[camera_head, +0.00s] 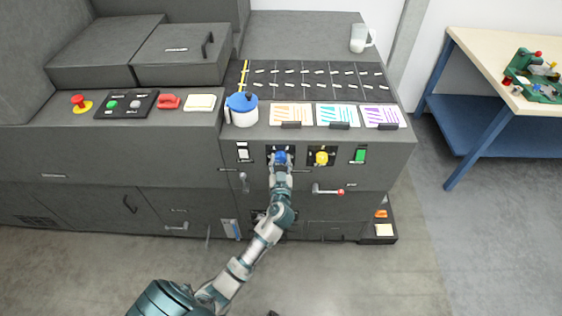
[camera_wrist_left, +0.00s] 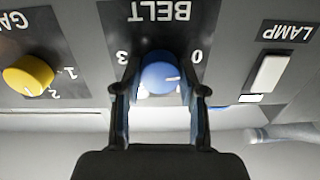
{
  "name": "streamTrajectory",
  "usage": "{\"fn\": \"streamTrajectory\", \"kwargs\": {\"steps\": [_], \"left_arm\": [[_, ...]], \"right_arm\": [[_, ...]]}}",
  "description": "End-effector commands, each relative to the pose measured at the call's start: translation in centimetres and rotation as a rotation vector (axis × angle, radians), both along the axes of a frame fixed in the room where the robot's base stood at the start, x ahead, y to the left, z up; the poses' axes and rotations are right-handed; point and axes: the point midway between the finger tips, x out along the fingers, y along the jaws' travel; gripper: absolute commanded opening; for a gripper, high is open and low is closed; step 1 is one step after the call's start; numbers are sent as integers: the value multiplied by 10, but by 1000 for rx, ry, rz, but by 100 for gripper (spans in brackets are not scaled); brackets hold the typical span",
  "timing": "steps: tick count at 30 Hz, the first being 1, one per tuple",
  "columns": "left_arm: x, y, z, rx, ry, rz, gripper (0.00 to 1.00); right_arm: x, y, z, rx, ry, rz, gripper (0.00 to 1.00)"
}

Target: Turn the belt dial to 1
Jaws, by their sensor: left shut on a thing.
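The blue belt dial (camera_wrist_left: 158,74) sits on a dark plate marked BELT (camera_wrist_left: 160,12), upside down in the wrist view. The digit 3 shows to its left and 0 to its right; other digits are hidden or not readable. A white line on the dial points right, slightly up, toward the 0 side. My left gripper (camera_wrist_left: 160,92) is shut on the dial, one finger on each side. In the head view the dial (camera_head: 280,156) is on the machine's front, with my left gripper (camera_head: 281,165) reaching it from below. My right gripper is not in view.
A yellow dial (camera_head: 321,158) is right of the belt dial, with a green switch (camera_head: 360,156) beyond. A white lamp switch (camera_head: 243,155) is to the left. Below are a lever with a red knob (camera_head: 328,190) and a grey handle (camera_head: 244,181). Open floor lies in front.

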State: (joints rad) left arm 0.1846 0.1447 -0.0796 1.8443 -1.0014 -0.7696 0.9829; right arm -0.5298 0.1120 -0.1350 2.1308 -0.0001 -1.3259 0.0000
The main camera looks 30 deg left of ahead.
Motion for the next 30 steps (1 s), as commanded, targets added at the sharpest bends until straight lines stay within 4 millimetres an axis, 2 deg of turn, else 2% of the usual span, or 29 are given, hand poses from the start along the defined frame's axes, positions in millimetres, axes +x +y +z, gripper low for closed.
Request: {"fn": "streamTrajectory", "kwargs": {"steps": [6,30], "left_arm": [[1,-3,2,156,94,-8,6],[1,-3,2,762,466,-5,6]], "right_arm": [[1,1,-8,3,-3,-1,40],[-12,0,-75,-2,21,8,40]]}}
